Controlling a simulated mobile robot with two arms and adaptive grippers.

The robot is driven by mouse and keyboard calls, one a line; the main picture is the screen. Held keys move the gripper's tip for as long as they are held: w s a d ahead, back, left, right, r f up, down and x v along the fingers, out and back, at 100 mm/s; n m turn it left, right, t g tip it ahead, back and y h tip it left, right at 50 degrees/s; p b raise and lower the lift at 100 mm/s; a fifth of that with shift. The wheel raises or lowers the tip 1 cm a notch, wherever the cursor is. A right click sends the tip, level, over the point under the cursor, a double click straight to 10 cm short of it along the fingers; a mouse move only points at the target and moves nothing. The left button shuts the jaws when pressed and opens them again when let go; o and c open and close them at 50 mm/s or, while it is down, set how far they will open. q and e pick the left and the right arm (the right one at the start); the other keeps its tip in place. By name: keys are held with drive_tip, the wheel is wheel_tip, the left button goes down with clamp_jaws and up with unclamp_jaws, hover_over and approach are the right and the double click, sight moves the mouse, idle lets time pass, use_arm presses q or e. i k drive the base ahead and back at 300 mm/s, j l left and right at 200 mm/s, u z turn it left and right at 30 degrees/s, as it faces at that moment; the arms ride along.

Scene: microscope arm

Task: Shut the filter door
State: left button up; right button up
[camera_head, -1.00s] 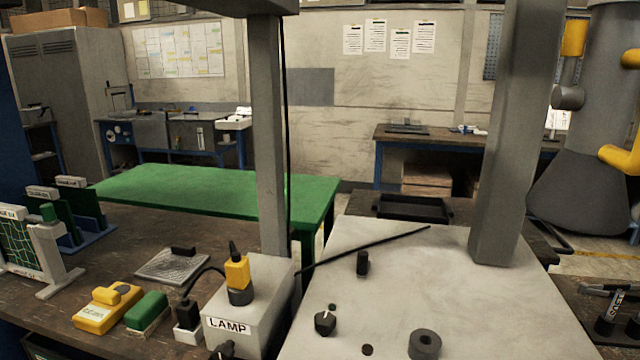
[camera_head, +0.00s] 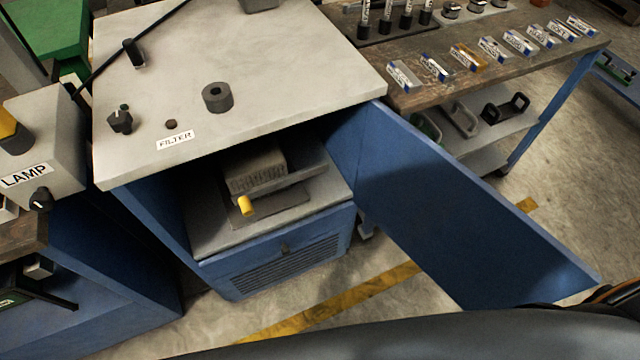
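The blue filter door (camera_head: 450,205) stands wide open, hinged at the right side of the cabinet and swung out toward the lower right. The cabinet has a pale grey top (camera_head: 235,60) with a FILTER label (camera_head: 175,140) on its front edge. Inside the open bay is a grey filter unit (camera_head: 258,170) with a yellow handle tip (camera_head: 246,206). Neither gripper shows. A dark rounded part of mine crosses the bottom of the view, below the door's outer end, and I cannot tell whether it touches the door.
A lamp box (camera_head: 40,140) stands left of the cabinet. A wooden bench (camera_head: 560,50) with several labelled slides and a lower shelf (camera_head: 470,130) is at the upper right, behind the door. Floor with a yellow line (camera_head: 335,300) is clear below the bay.

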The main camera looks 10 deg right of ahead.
sight(480, 249)
drive_tip(key=l, duration=1.2)
drive_tip(key=l+u, duration=0.15)
drive_tip(key=l, duration=0.65)
drive_tip(key=l+u, duration=0.1)
drive_tip(key=l, duration=0.65)
drive_tip(key=k+l+u, duration=0.15)
drive_tip(key=l, duration=0.6)
drive_tip(key=u, duration=1.1)
